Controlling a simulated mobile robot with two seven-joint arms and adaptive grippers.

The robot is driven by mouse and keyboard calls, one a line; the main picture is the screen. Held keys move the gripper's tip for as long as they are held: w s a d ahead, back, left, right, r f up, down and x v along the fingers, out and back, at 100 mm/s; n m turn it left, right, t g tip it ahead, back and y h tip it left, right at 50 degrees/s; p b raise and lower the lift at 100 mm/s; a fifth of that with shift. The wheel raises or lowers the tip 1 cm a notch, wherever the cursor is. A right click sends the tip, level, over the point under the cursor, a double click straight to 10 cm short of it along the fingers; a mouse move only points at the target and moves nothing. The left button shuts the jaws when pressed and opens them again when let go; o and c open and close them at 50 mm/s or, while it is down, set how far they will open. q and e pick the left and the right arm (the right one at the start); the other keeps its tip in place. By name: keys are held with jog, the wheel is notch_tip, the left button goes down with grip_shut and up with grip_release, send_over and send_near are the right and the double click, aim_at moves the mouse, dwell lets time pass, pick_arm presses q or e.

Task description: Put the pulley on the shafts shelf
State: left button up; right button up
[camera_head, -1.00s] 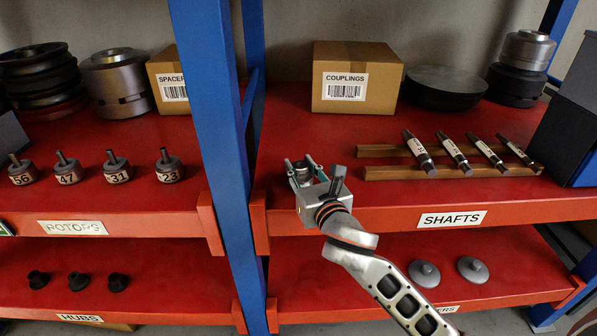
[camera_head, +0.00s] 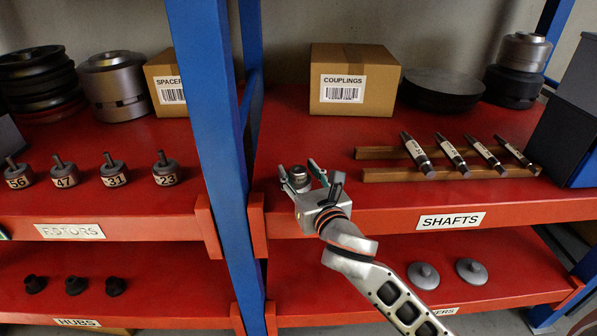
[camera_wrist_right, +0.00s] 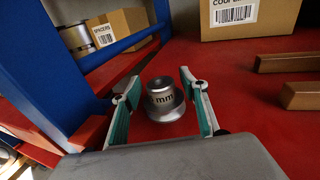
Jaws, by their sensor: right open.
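The pulley (camera_head: 297,178) is a small grey metal piece standing upright on the red shafts shelf (camera_head: 400,208), near its left end by the blue post. In the right wrist view the pulley (camera_wrist_right: 163,99) shows a flared base and dark lettering ending in "mm". My right gripper (camera_head: 300,174) is open, its fingers on either side of the pulley. In the wrist view the fingers (camera_wrist_right: 160,105) stand apart from it, with gaps on both sides. My left gripper is not in view.
Several labelled shafts (camera_head: 452,154) lie across wooden rails (camera_head: 440,173) to the right. A couplings box (camera_head: 350,112) stands behind. A blue upright (camera_head: 212,120) is close on the left. Red shelf is free between the pulley and the rails.

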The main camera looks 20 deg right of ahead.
jog(key=s+p, duration=0.1)
jog(key=s, duration=1)
jog(key=shift+s+r+p, duration=0.3)
jog(key=shift+s+r, duration=0.05)
jog(key=shift+d+f, duration=0.1)
